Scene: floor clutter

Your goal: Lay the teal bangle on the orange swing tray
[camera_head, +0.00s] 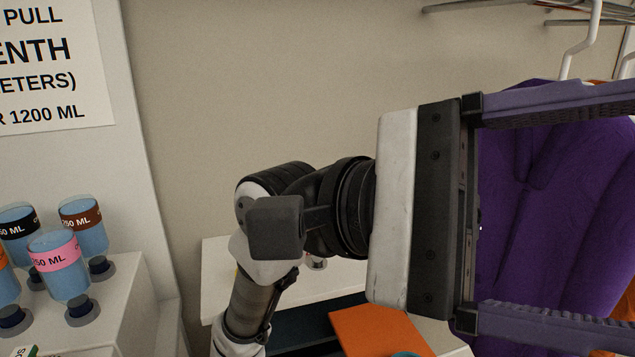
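The orange swing tray (378,331) shows at the bottom centre, below my gripper, cut off by the lower edge of the picture. A small teal arc, seemingly the teal bangle (407,354), shows at that edge against the orange; most of it is out of view, so I cannot tell whether it rests on the tray. My gripper (600,212) is large and close at the right, its two purple-grey fingers wide apart and pointing right. The fingertips run out of the picture. I see nothing held between the fingers, only purple clothing behind them.
Purple clothing (555,190) hangs from a white hanger (580,45) at the right. A white surface (222,272) and a dark opening lie behind my arm. Several blue bottles (62,270) stand on a white cabinet at the left, under a printed sign (45,70).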

